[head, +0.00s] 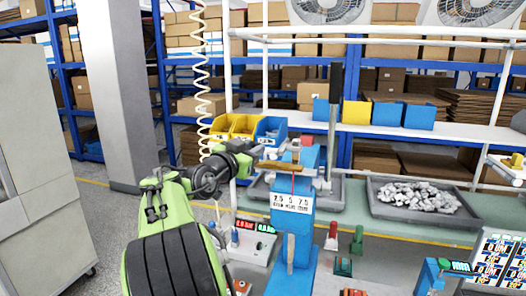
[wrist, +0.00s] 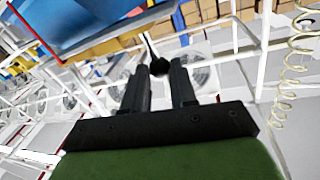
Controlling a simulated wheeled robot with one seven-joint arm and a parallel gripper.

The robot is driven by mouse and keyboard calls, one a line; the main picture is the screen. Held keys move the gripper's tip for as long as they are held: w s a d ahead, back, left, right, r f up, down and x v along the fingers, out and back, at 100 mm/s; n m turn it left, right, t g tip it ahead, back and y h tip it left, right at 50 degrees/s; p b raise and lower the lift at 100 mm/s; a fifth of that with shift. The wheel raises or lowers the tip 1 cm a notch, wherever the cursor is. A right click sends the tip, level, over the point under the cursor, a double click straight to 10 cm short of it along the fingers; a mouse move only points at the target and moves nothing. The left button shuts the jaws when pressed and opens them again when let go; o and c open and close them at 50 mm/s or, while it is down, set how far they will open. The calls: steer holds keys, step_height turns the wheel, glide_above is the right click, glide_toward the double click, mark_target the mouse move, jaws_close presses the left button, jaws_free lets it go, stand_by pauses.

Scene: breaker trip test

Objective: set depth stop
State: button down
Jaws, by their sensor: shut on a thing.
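The blue press (head: 292,215) stands on the bench in the middle of the head view. Its front carries a white scale plate (head: 291,203) with printed numbers, a thin red line above it and an orange-brown bar (head: 280,166) across its upper part. My gripper (head: 262,150) is at the upper left side of the press head. In the wrist view, a round black knob (wrist: 159,66) on a dark rod sits at the tips of my gripper's fingers (wrist: 158,80), which are shut on it. In the head view the gripper hides the knob.
A tall dark post (head: 334,110) rises behind the press. Yellow and blue bins (head: 269,130) stand behind my gripper. A grey tray of metal parts (head: 470,207) is at the right. A box with red and green displays (head: 247,240) and small red and green levers (head: 357,240) flank the press base.

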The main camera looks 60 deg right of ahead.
steer(key=w, duration=0.4)
steer(key=shift+a, duration=0.3)
steer(key=c, duration=1.2)
jaws_free()
steer(key=shift+c, duration=0.2)
steer(key=shift+o, duration=0.3)
steer(key=shift+w+d+f, duration=0.1)
steer(key=shift+w+d, duration=0.1)
steer(key=shift+w, duration=0.05)
steer(key=shift+s+a, duration=0.1)
